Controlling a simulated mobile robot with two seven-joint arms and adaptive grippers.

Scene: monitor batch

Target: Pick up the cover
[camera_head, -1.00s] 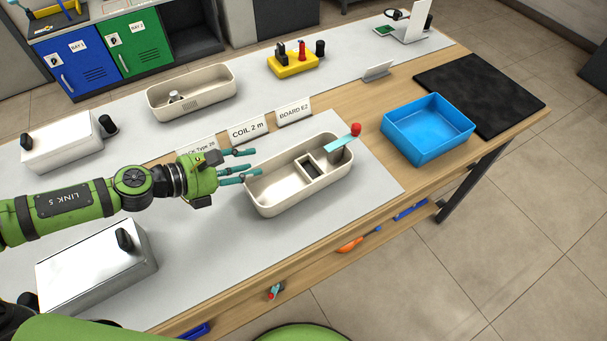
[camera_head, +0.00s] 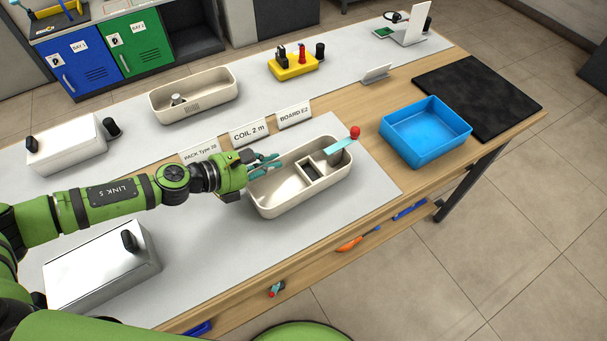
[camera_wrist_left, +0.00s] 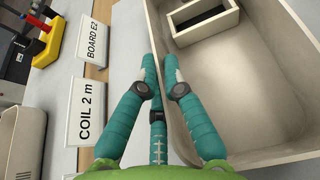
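No part is clearly marked as the cover. A silver box top with a black knob (camera_head: 100,265) lies at the front left, and a white one with a black knob (camera_head: 65,148) at the back left. My left gripper (camera_head: 272,162) is at the left end of the cream compartmented tray (camera_head: 285,210). Its teal fingers (camera_wrist_left: 158,85) look open and empty, above the tray's wall in the left wrist view. Whether they touch the wall is unclear. My right gripper does not show.
Label cards (camera_head: 249,133) stand behind the tray. A blue bin (camera_head: 427,155) and a black mat (camera_head: 480,95) are at the right. A yellow holder (camera_head: 293,67) stands at the back.

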